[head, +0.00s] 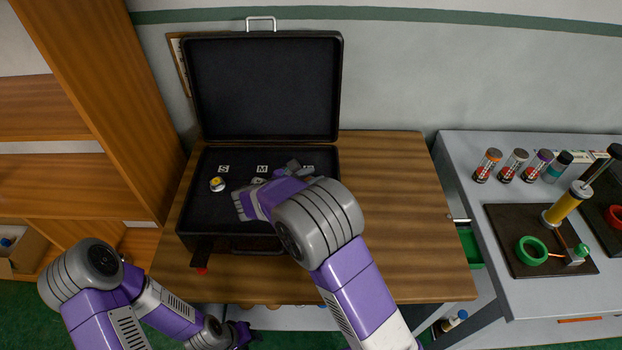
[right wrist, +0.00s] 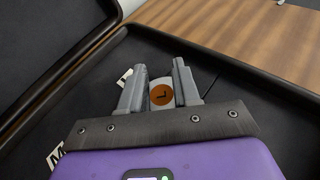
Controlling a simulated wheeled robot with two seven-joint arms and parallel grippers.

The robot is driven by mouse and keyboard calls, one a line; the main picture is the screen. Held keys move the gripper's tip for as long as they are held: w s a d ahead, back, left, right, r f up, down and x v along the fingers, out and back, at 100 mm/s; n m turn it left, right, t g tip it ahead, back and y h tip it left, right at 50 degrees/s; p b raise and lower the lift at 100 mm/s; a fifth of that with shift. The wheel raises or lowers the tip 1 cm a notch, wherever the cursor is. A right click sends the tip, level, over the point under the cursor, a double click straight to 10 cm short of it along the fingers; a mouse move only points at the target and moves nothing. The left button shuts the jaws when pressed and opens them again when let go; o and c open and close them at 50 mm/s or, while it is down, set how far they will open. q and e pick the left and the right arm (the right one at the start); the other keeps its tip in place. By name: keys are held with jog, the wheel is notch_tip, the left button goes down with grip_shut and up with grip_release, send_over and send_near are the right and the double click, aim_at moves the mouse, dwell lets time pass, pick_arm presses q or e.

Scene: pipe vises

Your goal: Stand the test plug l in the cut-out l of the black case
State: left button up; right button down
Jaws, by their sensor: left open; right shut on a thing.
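The black case (head: 205,212) lies open on the wooden table, lid upright. Its floor has white labels S (head: 223,169), M (head: 262,169) and, partly covered, L (head: 308,168). My right gripper (head: 296,166) is inside the case by the L label. In the right wrist view, its grey fingers are shut on the test plug l (right wrist: 162,94), which has an orange-brown top marked L. The cut-out l is hidden beneath the plug and hand; I cannot tell whether the plug is seated. My left gripper (head: 241,335) is open and empty, low in front of the table.
A yellow-topped plug (head: 217,184) stands by the S label. The wooden table (head: 390,220) is clear right of the case. A grey bench (head: 480,160) at right carries several capped tubes and a dark tray (head: 512,263) with a green ring. Wooden shelving (head: 95,80) stands at left.

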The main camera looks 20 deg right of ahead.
jog(key=shift+f, duration=0.1)
jog(key=c, duration=0.8)
grip_release()
jog(key=shift+a+r, duration=0.2)
jog(key=shift+r, duration=0.15)
jog(key=p+v, duration=0.2)
jog(key=v, duration=0.9)
jog(key=shift+s+a, duration=0.2)
jog(key=shift+s, duration=0.1)
